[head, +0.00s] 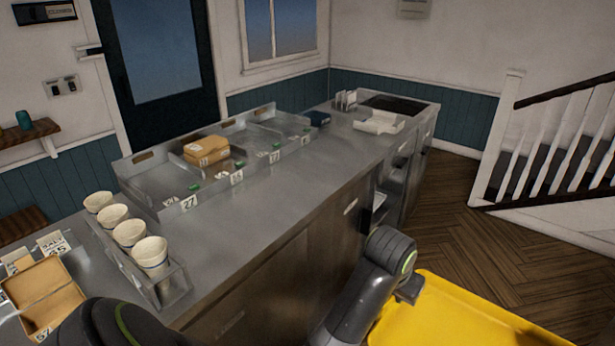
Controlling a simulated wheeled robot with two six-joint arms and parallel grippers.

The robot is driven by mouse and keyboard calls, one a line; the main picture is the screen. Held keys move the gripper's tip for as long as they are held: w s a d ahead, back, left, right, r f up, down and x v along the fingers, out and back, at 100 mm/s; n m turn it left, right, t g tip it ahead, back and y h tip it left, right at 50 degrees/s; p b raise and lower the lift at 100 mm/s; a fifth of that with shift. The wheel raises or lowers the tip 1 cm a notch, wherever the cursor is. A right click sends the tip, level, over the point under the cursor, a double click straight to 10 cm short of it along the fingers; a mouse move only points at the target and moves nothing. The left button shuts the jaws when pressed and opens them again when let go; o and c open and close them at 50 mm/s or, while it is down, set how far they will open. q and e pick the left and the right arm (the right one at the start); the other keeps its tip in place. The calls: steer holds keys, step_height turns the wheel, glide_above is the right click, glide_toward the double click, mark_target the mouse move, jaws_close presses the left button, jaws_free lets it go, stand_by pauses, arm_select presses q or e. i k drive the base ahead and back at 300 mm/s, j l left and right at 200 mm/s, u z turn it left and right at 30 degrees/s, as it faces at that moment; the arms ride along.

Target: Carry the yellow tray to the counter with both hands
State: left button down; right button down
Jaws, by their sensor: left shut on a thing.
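The yellow tray (455,312) shows at the bottom right, in front of the counter and over the wooden floor. Only its far left part is in view; the rest is cut off by the frame edge. My left gripper (410,288) is shut on the tray's left edge. The long grey counter (300,195) runs from the lower left to the back right. The tray is apart from the counter, to its right in the picture. My right gripper is out of view.
Metal trays (160,185) with brown boxes (206,150) stand along the counter's far side. Several paper cups (150,252) stand in a rack at the front left. An open cardboard box (42,298) is at the lower left. The counter's middle strip is clear. A staircase (550,150) is at right.

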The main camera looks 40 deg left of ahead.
mark_target(273, 198)
steer(key=i+j+z, duration=0.1)
steer(key=i+z, duration=0.25)
steer(key=i, duration=0.6)
steer(key=i+j+z, duration=0.1)
steer(key=i+z, duration=0.25)
steer(key=i, duration=0.65)
steer(key=i+l+u, duration=0.1)
steer(key=i+u, duration=0.35)
steer(key=u, duration=3.1)
steer(key=i+l+u, duration=0.1)
steer(key=i+u, duration=0.15)
steer(key=i, duration=0.75)
